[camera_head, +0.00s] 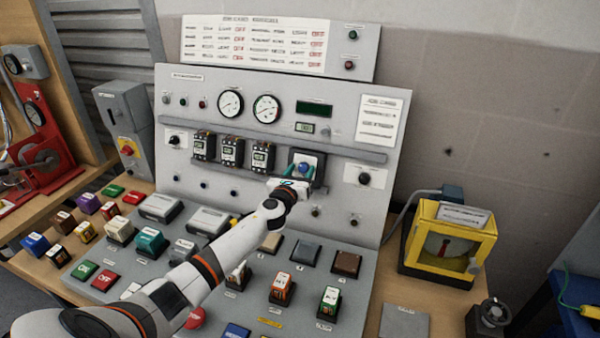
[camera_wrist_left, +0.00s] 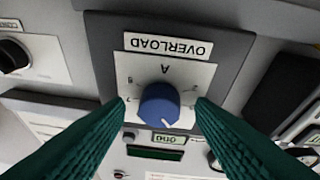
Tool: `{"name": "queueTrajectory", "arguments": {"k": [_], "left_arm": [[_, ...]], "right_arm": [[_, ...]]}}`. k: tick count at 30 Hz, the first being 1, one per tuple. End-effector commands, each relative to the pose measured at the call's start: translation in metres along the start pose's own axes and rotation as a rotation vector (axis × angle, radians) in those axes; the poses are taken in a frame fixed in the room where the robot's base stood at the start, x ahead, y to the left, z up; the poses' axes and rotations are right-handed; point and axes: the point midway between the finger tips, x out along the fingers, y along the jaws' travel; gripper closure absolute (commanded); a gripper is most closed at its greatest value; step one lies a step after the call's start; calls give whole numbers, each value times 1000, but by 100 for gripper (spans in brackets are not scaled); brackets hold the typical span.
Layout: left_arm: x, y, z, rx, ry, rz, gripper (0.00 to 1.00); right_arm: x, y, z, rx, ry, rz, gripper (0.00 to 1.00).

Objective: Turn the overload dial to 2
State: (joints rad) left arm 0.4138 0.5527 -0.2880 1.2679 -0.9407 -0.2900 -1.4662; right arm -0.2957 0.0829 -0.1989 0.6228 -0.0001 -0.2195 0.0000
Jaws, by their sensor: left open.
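The overload dial is a blue knob (camera_head: 304,168) on a white plate at the right end of the row of black devices. In the left wrist view the knob (camera_wrist_left: 158,103) appears upside down, under an OVERLOAD label (camera_wrist_left: 168,46). A white mark shows on the knob's lower edge in that view; I cannot tell which number it points to. My left gripper (camera_head: 296,182) is at the dial. Its two green fingers (camera_wrist_left: 160,112) are open, one on each side of the knob; contact cannot be told. My right gripper is not in view.
A grey control panel (camera_head: 230,85) with gauges stands behind. Several black breakers (camera_head: 232,152) sit left of the dial, and a black knob (camera_head: 364,178) sits to its right. Coloured blocks and buttons cover the sloped desk below. A yellow meter (camera_head: 447,243) stands at right.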

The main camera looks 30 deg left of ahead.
Motion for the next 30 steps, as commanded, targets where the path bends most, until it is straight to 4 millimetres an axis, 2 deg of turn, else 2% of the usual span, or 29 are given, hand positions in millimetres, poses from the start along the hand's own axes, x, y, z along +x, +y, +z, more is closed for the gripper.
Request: {"name": "queueTrajectory", "arguments": {"k": [3,9,11,12,20,30], "left_arm": [[0,0,0,0,0,0,50],[0,0,0,0,0,0,83],[0,0,0,0,0,0,93],[0,0,0,0,0,0,95],[0,1,0,-31,2,-10,95],[0,2,1,-232,15,-82,95]], "right_arm": [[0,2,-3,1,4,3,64],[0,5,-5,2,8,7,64],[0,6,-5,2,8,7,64],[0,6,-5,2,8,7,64],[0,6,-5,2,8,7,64],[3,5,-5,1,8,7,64]]}}
